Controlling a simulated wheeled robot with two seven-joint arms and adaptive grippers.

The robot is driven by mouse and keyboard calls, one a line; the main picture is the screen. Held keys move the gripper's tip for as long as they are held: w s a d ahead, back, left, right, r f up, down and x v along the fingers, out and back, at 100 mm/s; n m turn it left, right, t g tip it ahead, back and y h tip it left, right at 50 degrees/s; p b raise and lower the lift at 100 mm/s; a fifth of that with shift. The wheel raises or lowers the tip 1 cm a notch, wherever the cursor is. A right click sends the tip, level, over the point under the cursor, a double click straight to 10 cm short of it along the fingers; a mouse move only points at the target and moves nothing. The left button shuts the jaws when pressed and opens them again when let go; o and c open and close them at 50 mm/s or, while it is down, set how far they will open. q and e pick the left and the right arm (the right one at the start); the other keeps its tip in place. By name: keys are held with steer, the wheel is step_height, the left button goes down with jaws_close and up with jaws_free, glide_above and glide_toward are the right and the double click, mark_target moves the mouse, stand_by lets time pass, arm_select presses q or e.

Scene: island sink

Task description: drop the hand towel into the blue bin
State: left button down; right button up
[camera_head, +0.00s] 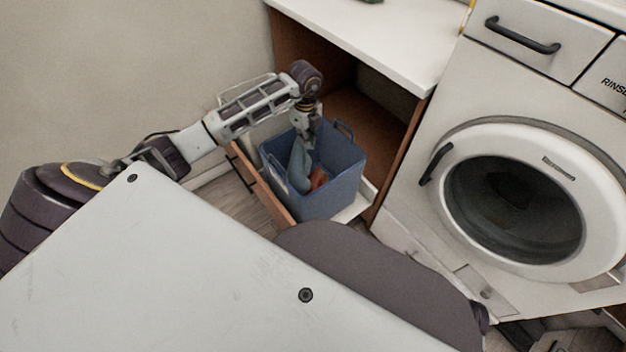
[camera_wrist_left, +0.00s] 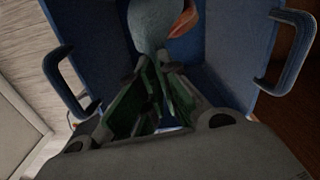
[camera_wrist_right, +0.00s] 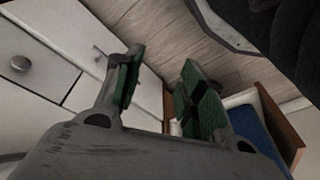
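The blue bin (camera_head: 344,188) stands in a pulled-out drawer at the open cabinet; its handles show in the left wrist view (camera_wrist_left: 290,50). My left gripper (camera_head: 308,136) points down into the bin's opening. Its fingers (camera_wrist_left: 170,72) close together on the grey-blue hand towel (camera_head: 299,165). The towel hangs from the fingertips inside the bin, and its upper part shows in the left wrist view (camera_wrist_left: 158,25). Whether its lower end touches the bottom is unclear. My right gripper (camera_wrist_right: 163,62) is open and empty, with its fingers apart, away from the bin.
A red-orange item (camera_head: 320,177) lies in the bin beside the towel. The drawer's wooden side (camera_head: 268,190) runs along the bin. A white counter (camera_head: 375,38) overhangs behind it. A washing machine (camera_head: 525,205) stands to the right. White drawers (camera_wrist_right: 60,50) are near my right gripper.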

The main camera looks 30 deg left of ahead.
arm_select(q)
steer(key=shift+f, duration=0.25)
arm_select(e)
steer(key=shift+r, duration=0.3)
arm_select(q)
steer(key=c, duration=1.6)
jaws_free()
steer(key=shift+o, duration=0.2)
steer(key=o, duration=1.2)
steer(key=shift+o, duration=0.2)
